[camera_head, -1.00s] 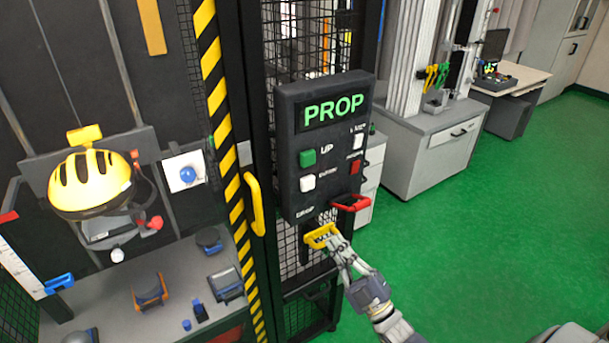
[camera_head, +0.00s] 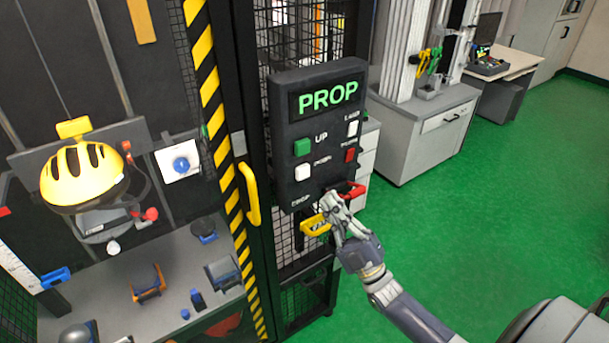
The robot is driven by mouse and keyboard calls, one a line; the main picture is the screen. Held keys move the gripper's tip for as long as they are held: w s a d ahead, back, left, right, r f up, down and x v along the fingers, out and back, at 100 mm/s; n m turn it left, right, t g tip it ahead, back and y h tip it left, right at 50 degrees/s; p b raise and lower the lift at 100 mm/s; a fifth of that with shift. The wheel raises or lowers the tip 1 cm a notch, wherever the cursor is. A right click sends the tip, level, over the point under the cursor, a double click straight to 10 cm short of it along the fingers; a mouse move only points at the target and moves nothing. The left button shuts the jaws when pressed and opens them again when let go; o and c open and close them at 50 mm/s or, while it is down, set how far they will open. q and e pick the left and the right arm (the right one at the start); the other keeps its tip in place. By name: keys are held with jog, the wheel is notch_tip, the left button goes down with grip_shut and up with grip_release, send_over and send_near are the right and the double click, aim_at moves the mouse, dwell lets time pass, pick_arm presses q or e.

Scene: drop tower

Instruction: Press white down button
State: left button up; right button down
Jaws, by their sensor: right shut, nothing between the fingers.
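The white down button (camera_head: 302,172) sits at the lower left of the panel, below the green UP button (camera_head: 302,147). Its label is too blurred to read clearly. My right gripper (camera_head: 333,207) is shut, just below the panel's lower edge and to the lower right of the white button, apart from it. My left gripper is out of view.
A second white button (camera_head: 353,128) and a red button (camera_head: 350,155) are on the panel's right side. A yellow door handle (camera_head: 250,194) stands out at the left. A yellow helmet (camera_head: 80,177) is inside the tower. Green floor (camera_head: 470,220) is open at the right.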

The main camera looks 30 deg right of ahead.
aim_at(303, 172)
jog(key=w+b, duration=0.3)
jog(key=w, duration=0.4)
jog(key=shift+a, duration=0.3)
jog(key=shift+w+f, duration=0.1)
jog(key=shift+w, duration=0.1)
dwell(1.0)
jog(key=shift+w, duration=0.3)
jog(key=shift+w+b, duration=0.5)
jog(key=shift+b, duration=0.1)
dwell(0.5)
jog(key=shift+s, duration=0.2)
jog(key=shift+s+p, duration=0.4)
jog(key=shift+s, duration=0.35)
